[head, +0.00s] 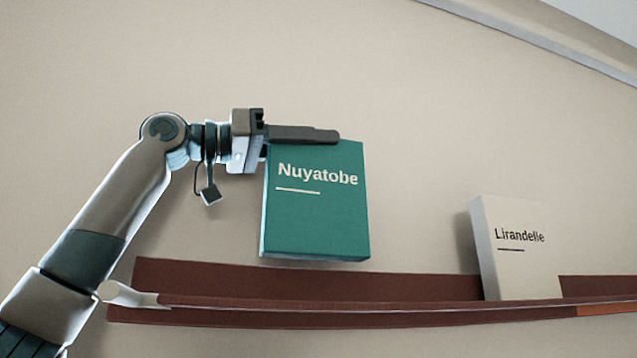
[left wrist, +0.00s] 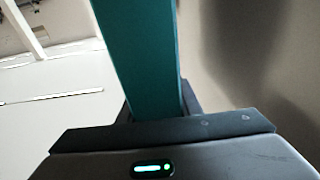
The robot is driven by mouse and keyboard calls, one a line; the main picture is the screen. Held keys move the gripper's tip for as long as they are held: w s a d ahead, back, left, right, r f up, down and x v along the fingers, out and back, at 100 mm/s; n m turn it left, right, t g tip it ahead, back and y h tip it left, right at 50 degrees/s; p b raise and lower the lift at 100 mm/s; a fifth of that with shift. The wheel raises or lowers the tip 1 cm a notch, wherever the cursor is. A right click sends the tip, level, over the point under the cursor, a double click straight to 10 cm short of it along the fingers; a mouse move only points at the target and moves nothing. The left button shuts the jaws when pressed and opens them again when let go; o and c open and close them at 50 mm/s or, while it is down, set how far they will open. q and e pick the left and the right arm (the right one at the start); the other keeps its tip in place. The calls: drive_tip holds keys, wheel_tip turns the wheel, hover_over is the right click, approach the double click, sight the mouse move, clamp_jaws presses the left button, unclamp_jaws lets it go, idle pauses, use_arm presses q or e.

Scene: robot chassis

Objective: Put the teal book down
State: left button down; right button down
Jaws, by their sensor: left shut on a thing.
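The teal book (head: 316,215), with "Nuyatobe" on its cover, hangs upright in the head view, its lower edge a little above a dark red wall shelf (head: 220,283). My left gripper (head: 325,137) is shut on the book's top edge from the left side. In the left wrist view the teal book (left wrist: 142,55) runs up from between the fingers, which are mostly hidden. My right gripper is in neither view.
A white book (head: 518,260) titled "Lirandelle" stands upright on the shelf to the right. A pale rounded piece (head: 130,294) is at the shelf's left end. The shelf between that end and the white book looks clear.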

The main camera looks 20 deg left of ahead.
sight(316, 195)
use_arm(q)
wheel_tip(316, 195, down, 3)
drive_tip(key=shift+a+r, duration=0.1)
drive_tip(key=shift+r, duration=0.05)
drive_tip(key=shift+s, duration=0.1)
wheel_tip(316, 195, down, 4)
drive_tip(key=shift+r+p, duration=0.15)
drive_tip(key=shift+p, duration=0.2)
idle(0.4)
drive_tip(key=shift+f, duration=0.2)
